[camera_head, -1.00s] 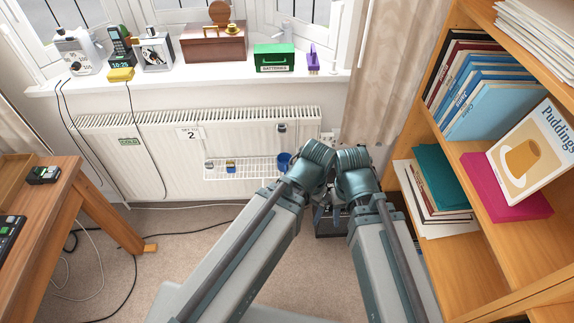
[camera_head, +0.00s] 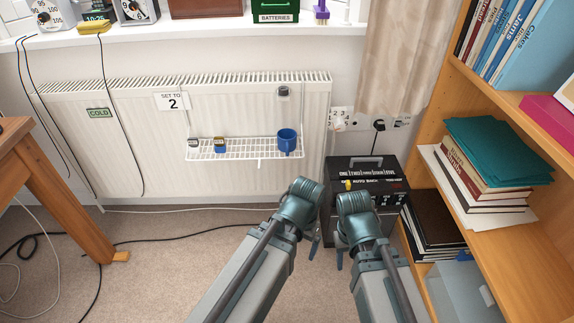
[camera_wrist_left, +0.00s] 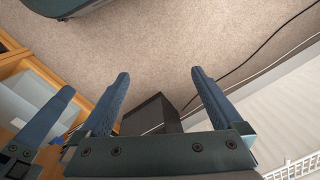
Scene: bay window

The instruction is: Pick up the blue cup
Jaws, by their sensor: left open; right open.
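The blue cup (camera_head: 287,141) stands upright at the right end of a white wire shelf (camera_head: 245,150) hung on the radiator. It is in full view in the head view and I do not see it in the left wrist view. My left gripper (camera_head: 313,250) hangs low in front of the radiator, below and to the right of the cup, apart from it. In the left wrist view its jaws (camera_wrist_left: 160,76) are open and empty over the carpet. My right gripper (camera_head: 340,258) is close beside it, in front of a black box, mostly hidden by its wrist.
Two small items (camera_head: 219,145) stand on the shelf's left part. The black box (camera_head: 366,178) stands on the floor at the right, beside the bookcase (camera_head: 490,225). A wooden table (camera_head: 50,190) is at the left. Cables (camera_head: 180,235) cross the mostly open carpet.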

